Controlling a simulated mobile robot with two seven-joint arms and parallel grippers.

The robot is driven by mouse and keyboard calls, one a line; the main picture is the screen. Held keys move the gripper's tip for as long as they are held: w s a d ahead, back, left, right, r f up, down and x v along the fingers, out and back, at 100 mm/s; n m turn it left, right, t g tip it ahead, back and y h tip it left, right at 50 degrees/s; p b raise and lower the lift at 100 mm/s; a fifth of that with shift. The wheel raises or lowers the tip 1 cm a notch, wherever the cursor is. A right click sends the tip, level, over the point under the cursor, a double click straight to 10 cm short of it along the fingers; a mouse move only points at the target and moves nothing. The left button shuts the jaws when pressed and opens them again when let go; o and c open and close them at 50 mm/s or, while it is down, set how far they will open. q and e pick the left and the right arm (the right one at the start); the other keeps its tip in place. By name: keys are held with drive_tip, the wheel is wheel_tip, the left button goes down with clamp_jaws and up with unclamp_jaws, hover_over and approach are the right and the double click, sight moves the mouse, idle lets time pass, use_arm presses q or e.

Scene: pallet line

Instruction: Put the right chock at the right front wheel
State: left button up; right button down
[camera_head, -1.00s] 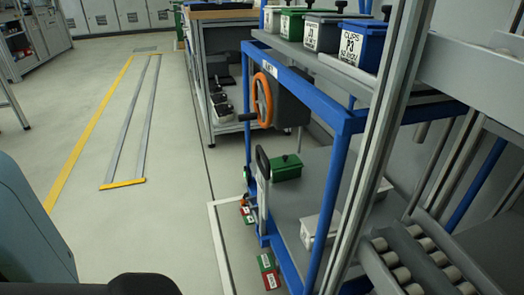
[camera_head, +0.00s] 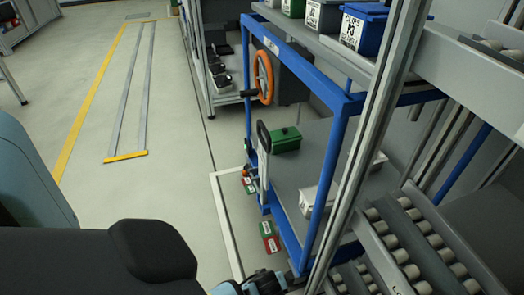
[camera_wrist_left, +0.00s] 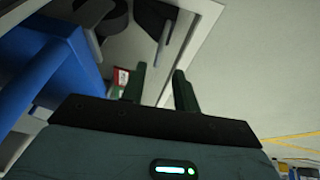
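In the head view a red-and-green pair of chock-like blocks with white labels (camera_head: 270,243) lies on the floor beside the near end of the blue cart (camera_head: 340,150). The labels are too small to read, and the near wheel is hidden. In the left wrist view a red labelled block (camera_wrist_left: 121,77) shows beyond my left gripper (camera_wrist_left: 159,86), whose two dark green fingers are apart with nothing between them. A dark round part, perhaps a wheel (camera_wrist_left: 103,17), shows above. My right gripper is out of view.
The cart carries a green box (camera_head: 286,140) on its lower deck and an orange handwheel (camera_head: 263,77). An aluminium post (camera_head: 375,130) and a roller rack (camera_head: 420,245) stand at the right.

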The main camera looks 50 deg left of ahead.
use_arm(q)
drive_tip(key=p+v, duration=0.1)
drive_tip(key=v, duration=0.3)
drive_tip(key=shift+s+d+r+p, duration=0.1)
drive_tip(key=shift+s+r+p, duration=0.05)
drive_tip(key=shift+r+p, duration=0.25)
drive_tip(key=s+d+f+m+h, duration=0.1)
drive_tip(key=s+m, duration=0.3)
drive_tip(key=s, duration=0.6)
drive_tip(key=s+d+f+m+h, duration=0.15)
drive_tip(key=s+m, duration=0.25)
drive_tip(key=s, duration=0.6)
drive_tip(key=s+d+r+m+t+h, duration=0.1)
drive_tip(key=s+r+m, duration=0.6)
drive_tip(key=s, duration=0.9)
wheel_tip(320, 180, up, 4)
drive_tip(key=shift+d+f+m+t+h, duration=0.1)
drive_tip(key=shift+d+m+t+h, duration=0.2)
drive_tip(key=shift+d+h, duration=0.45)
drive_tip(key=shift+a, duration=0.2)
